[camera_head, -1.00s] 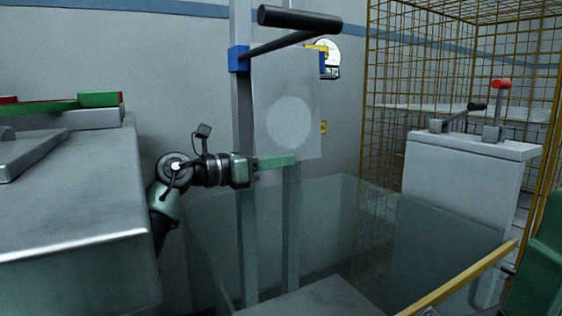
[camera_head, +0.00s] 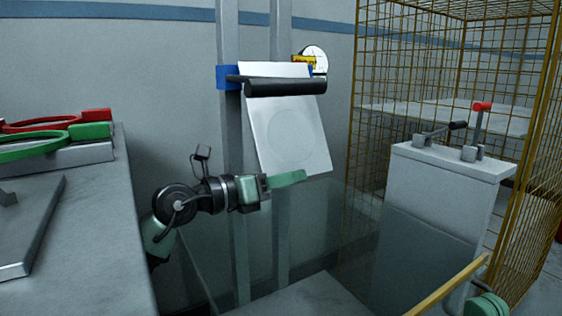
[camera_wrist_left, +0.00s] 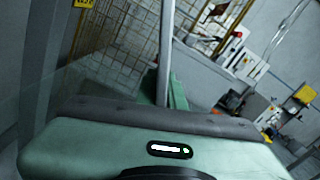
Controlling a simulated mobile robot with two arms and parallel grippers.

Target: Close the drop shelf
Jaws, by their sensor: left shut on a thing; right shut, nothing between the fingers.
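A white panel with a faint round mark, apparently the drop shelf (camera_head: 284,128), hangs by the grey posts. It is tilted, its lower edge swung out to the right. My left gripper (camera_head: 287,178) is shut on it at its lower edge. In the left wrist view the green gripper body (camera_wrist_left: 150,150) fills the bottom, and a thin pale strip, possibly the panel edge-on, rises from the fingers. A black bar (camera_head: 285,87) on a blue bracket (camera_head: 229,78) crosses the panel's upper part.
A grey pedestal (camera_head: 440,225) with two levers stands at right before a yellow wire cage (camera_head: 400,80). A round gauge (camera_head: 316,54) is behind the panel.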

